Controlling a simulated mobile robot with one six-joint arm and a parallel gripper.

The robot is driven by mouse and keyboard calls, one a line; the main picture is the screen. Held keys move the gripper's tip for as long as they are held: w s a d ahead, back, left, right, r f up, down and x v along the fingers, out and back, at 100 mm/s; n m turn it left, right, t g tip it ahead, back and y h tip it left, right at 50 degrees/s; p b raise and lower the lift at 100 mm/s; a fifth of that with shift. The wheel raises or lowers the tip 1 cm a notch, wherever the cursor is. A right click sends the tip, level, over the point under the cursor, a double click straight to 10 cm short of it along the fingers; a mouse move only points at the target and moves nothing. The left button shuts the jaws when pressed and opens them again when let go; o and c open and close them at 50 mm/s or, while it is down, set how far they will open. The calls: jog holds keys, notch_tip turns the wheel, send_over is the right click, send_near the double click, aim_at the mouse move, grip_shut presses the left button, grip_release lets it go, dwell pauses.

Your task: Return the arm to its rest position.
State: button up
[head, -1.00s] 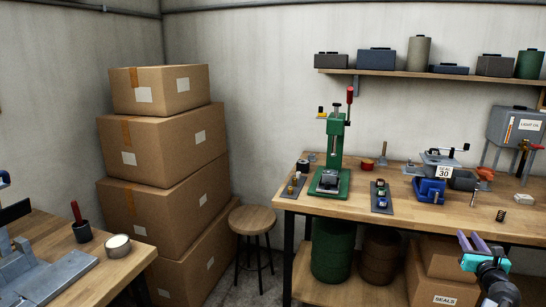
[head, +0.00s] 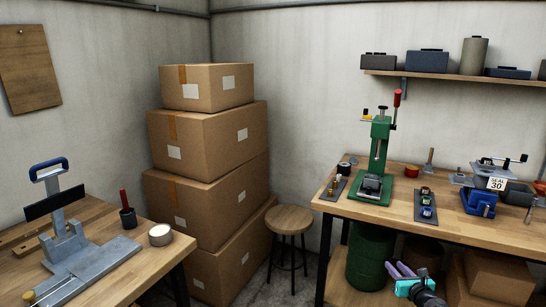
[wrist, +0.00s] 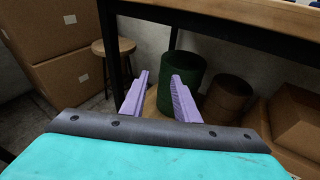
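My gripper (head: 402,271) shows at the bottom right of the head view, with a turquoise body and purple fingers. It is in front of the right workbench, below the level of its top. In the wrist view my gripper (wrist: 158,95) has its two purple fingers apart with nothing between them. The fingers point toward the space under the bench, with the green drum (wrist: 183,78) beyond them. Most of the arm is out of the head view.
The right workbench (head: 440,222) carries a green press (head: 379,150), a blue vise (head: 478,201) and small trays. A round stool (head: 289,222) and stacked cardboard boxes (head: 205,145) stand left of it. The left bench (head: 150,265) holds a grey metal fixture (head: 90,262).

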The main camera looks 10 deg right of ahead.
jog(key=w+a+f+n+g+y, duration=0.15)
jog(key=a+f, duration=0.25)
jog(key=a, duration=0.4)
jog(key=w+a+f+n+y, duration=0.1)
jog(key=a+f+n+y, duration=0.15)
jog(key=a+f, duration=0.35)
jog(key=s+a+f+n+g+y, duration=0.1)
jog(key=s+a+f+n+g, duration=0.25)
jog(key=a+f, duration=0.45)
jog(key=s+a+f+n+g+y, duration=0.2)
jog(key=s+a+f+n, duration=0.2)
jog(key=a, duration=0.8)
jog(key=s+a+f+n+g+y, duration=0.1)
jog(key=s+a+f+n+g, duration=0.3)
jog(key=a, duration=0.7)
jog(key=s+a+f+n+g+h, duration=0.1)
jog(key=s+a+f+n+g, duration=0.15)
jog(key=s+f+n, duration=0.45)
jog(key=s+a+f+n+g, duration=0.2)
jog(key=s+a+f+n, duration=0.15)
jog(key=s, duration=0.65)
jog(key=s+d+n+g+h, duration=0.5)
jog(key=s+d+n, duration=0.3)
jog(key=s+n, duration=0.4)
jog(key=shift+s+d, duration=0.35)
jog(key=shift+s, duration=0.6)
jog(key=shift+f, duration=0.1)
